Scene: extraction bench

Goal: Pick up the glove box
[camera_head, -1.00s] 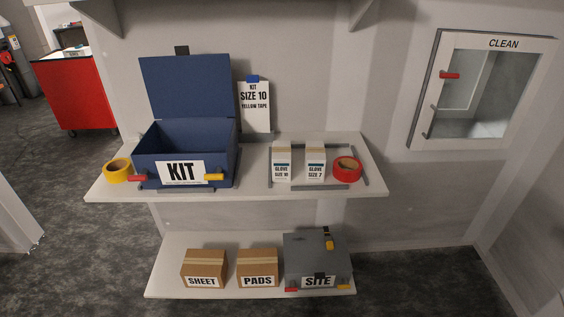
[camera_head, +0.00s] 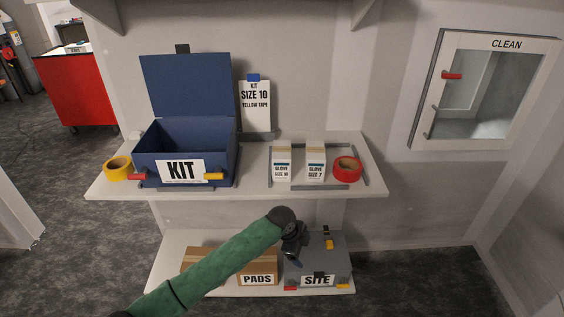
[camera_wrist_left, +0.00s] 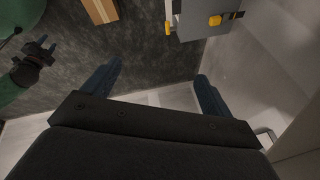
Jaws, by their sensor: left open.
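Two small white glove boxes stand side by side on the upper shelf. The left one is marked glove size 10 (camera_head: 282,164) and the right one glove size 7 (camera_head: 315,165). My left gripper (camera_head: 294,260) is below them, in front of the lower shelf and the grey SITE box. It is apart from both glove boxes. In the left wrist view its two fingers (camera_wrist_left: 158,88) are spread with nothing between them; no glove box shows there. Another gripper (camera_wrist_left: 35,65), seemingly my right one, shows small at the left of that view; its jaw state is unclear.
The open blue KIT box (camera_head: 185,150) stands left on the upper shelf (camera_head: 255,181), with yellow tape (camera_head: 118,169). Red tape (camera_head: 347,169) sits right of the glove boxes. A card (camera_head: 254,105) reads size 10, yellow tape. The PADS box (camera_head: 258,277) and SITE box (camera_head: 330,262) stand below.

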